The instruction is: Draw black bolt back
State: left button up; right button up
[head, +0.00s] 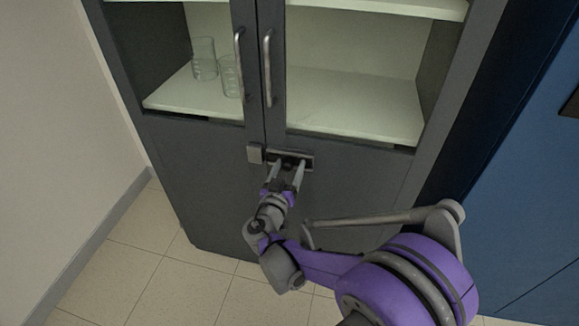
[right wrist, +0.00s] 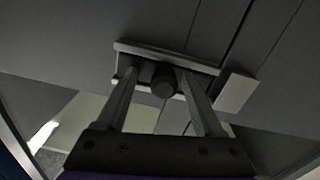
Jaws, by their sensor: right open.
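The black bolt (head: 287,162) is fitted on the front of a dark grey two-door cabinet, just below the door handles. Its dark round knob (right wrist: 163,86) faces the right wrist camera. My right gripper (head: 287,167) is open at the bolt, and in the right wrist view (right wrist: 160,80) one finger is on each side of the knob. I cannot tell whether either finger touches it. A light grey block (head: 254,153) sits beside the bolt plate, across the door seam. My left gripper is not in view.
Two vertical door handles (head: 267,68) rise above the bolt. Glass beakers (head: 204,60) stand on a white shelf (head: 360,100) behind the doors. A pale wall (head: 50,120) is at left and a blue surface (head: 530,180) at right.

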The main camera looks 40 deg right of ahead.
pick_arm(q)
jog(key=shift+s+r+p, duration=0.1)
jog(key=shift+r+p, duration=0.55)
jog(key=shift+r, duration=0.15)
pick_arm(e)
jog(key=v, duration=1)
jog(key=shift+s+a, duration=0.2)
jog(key=shift+a, duration=0.05)
jog(key=s+f+n+g+y, duration=0.4)
jog(key=s+f+g+y, duration=0.3)
jog(key=s, duration=0.4)
jog(key=s+a+f+n+y, duration=0.35)
jog(key=s+a+y, duration=0.25)
jog(key=s+a, duration=0.3)
pick_arm(q)
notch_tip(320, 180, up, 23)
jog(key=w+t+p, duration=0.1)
jog(key=p, duration=1.9)
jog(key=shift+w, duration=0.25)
pick_arm(e)
notch_tip(320, 180, up, 23)
jog(key=w+a+t+y, duration=0.1)
jog(key=shift+w+r+n, duration=0.2)
jog(key=shift+w+n, duration=0.15)
jog(key=shift+n, duration=0.1)
